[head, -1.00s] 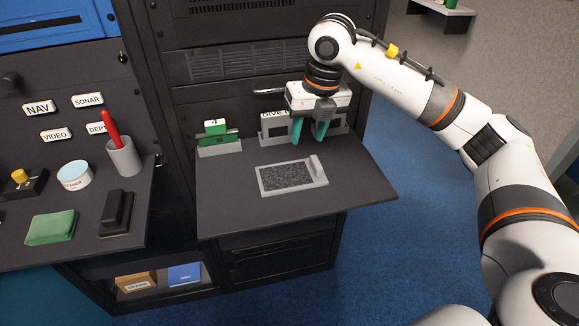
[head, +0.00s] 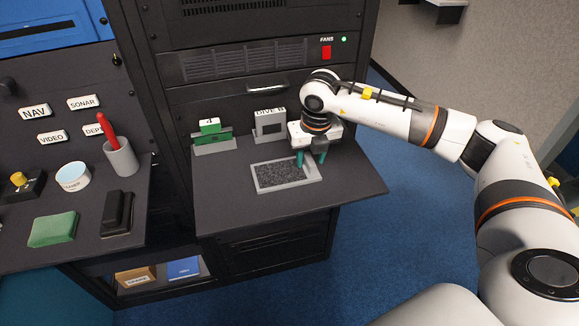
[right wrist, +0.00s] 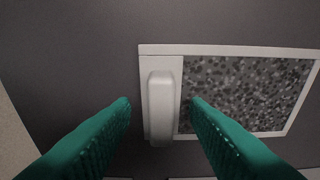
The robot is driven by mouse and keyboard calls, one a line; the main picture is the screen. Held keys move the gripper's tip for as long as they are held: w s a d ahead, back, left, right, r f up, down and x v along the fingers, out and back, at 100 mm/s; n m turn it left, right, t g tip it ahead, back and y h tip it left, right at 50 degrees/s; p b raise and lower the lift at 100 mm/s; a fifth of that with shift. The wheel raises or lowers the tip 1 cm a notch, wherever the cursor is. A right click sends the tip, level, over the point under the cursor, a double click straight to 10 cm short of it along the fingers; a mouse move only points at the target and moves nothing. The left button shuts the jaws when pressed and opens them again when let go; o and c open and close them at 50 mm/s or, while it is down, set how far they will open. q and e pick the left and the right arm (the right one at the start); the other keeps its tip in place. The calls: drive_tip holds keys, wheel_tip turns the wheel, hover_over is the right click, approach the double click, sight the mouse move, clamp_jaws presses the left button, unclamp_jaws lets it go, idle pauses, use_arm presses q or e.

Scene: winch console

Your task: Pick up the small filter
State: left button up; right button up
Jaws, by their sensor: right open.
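The small filter (head: 280,176) is a grey-framed panel with a dark speckled mesh, lying flat on the dark shelf. A raised light grey grip bar stands at its right end in the head view. The filter also shows in the right wrist view (right wrist: 245,88), with its grip bar (right wrist: 161,105) near the middle. My right gripper (head: 311,159) has teal fingers and is over the bar end of the filter. In the right wrist view its open fingers (right wrist: 160,103) lie on either side of the bar, with nothing held. My left gripper is not in view.
A green card in a grey holder (head: 212,138) and a grey DIVE stand (head: 270,126) are behind the filter. The shelf (head: 240,212) is clear in front. On the left console are a cup with a red tool (head: 122,158) and a green cloth (head: 53,230).

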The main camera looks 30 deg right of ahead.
drive_tip(key=shift+f, duration=0.35)
clamp_jaws()
drive_tip(key=shift+r, duration=0.15)
